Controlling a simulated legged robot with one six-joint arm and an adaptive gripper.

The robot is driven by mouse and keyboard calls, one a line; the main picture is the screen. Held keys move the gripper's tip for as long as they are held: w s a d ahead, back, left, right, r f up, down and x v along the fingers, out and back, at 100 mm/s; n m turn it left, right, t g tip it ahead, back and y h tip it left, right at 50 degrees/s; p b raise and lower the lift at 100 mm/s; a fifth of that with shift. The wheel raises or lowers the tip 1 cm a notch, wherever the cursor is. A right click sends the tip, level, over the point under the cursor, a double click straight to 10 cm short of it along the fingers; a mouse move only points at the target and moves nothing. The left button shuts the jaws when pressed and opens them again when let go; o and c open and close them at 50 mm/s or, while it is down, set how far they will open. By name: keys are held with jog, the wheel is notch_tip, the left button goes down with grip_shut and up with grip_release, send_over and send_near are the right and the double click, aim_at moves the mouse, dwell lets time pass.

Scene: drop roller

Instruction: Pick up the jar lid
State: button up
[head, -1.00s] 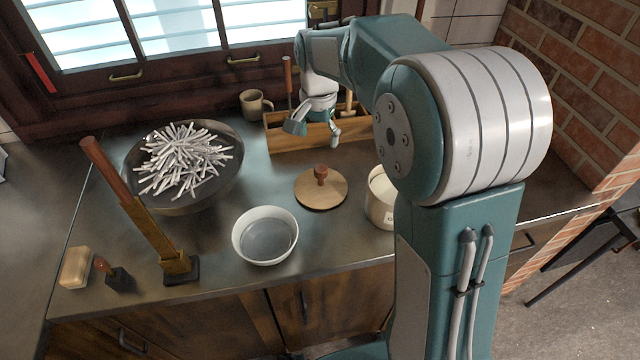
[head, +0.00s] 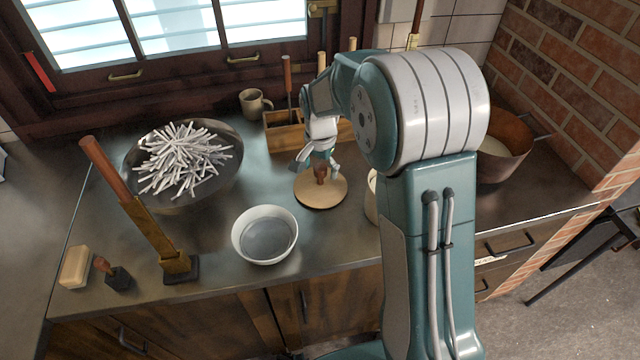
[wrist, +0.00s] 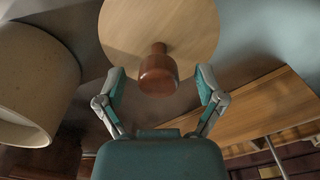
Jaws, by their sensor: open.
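The jar lid (head: 318,194) is a round, light wooden disc with a dark reddish-brown knob, lying flat on the metal counter. It also shows in the wrist view (wrist: 150,30), with its knob (wrist: 158,70) pointing towards the camera. My gripper (head: 318,172) is just above the lid, close to the knob. In the wrist view my gripper (wrist: 160,75) is open, with a fingertip on each side of the knob and gaps between. The fingers look apart from the knob. A cream jar (head: 371,190) stands right of the lid, mostly hidden behind my arm.
A white bowl (head: 265,236) stands front left of the lid. A wide dish of white sticks (head: 160,195) is further left. A wooden tool box (head: 283,137) and a mug (head: 256,104) are behind. A copper pot (head: 505,150) is at right.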

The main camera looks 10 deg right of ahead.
jog(key=shift+f, duration=0.2)
grip_shut()
jog(key=shift+r, duration=0.1)
